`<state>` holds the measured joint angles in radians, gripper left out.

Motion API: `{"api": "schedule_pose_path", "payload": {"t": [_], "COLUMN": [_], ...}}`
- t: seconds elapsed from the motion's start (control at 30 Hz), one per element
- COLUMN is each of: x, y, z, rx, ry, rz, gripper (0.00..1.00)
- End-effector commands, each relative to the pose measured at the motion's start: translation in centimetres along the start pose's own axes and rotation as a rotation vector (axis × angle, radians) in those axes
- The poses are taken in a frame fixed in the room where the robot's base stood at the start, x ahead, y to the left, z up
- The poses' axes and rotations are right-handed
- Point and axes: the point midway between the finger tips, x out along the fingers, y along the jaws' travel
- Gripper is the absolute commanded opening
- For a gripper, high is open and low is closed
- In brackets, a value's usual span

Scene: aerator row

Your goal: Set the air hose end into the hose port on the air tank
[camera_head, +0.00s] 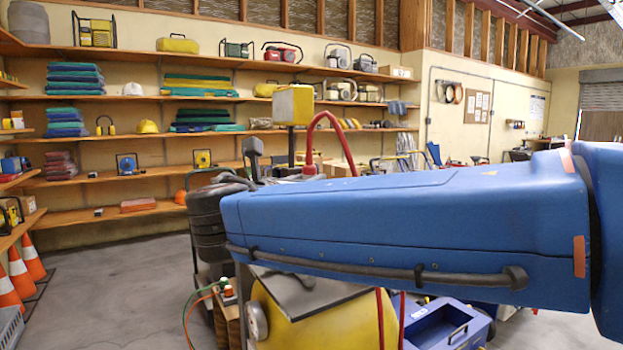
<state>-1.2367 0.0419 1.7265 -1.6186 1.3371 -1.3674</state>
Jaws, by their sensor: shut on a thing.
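A red hose (322,120) rises in an arch just above my blue arm. Its left leg goes down to a thicker red piece (308,166), and its right leg passes behind the arm. Red lengths (402,318) show again below the arm. A yellow rounded body (352,318) with a dark flat top (308,291) stands below my arm and looks like the air tank. No hose port can be made out; my arm covers much of this area. My gripper is not visible, so its hold on the hose end cannot be seen.
A yellow box (294,105) on a post stands behind my arm. A blue bin (447,324) is at lower right. Green and orange hoses (197,300) hang left of the tank. Orange cones (22,272) and loaded shelves (150,180) line the left and back. Floor (110,270) is clear at left.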

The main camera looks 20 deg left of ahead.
Motion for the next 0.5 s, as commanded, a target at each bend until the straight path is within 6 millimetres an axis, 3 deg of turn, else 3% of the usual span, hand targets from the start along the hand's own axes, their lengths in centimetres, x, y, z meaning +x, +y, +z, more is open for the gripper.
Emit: {"api": "schedule_pose_path", "payload": {"t": [0.5], "x": [0.0], "y": [0.0], "z": [-3.3], "rx": [-0.002], "ry": [0.000], "rz": [0.000], "gripper": [0.00]}}
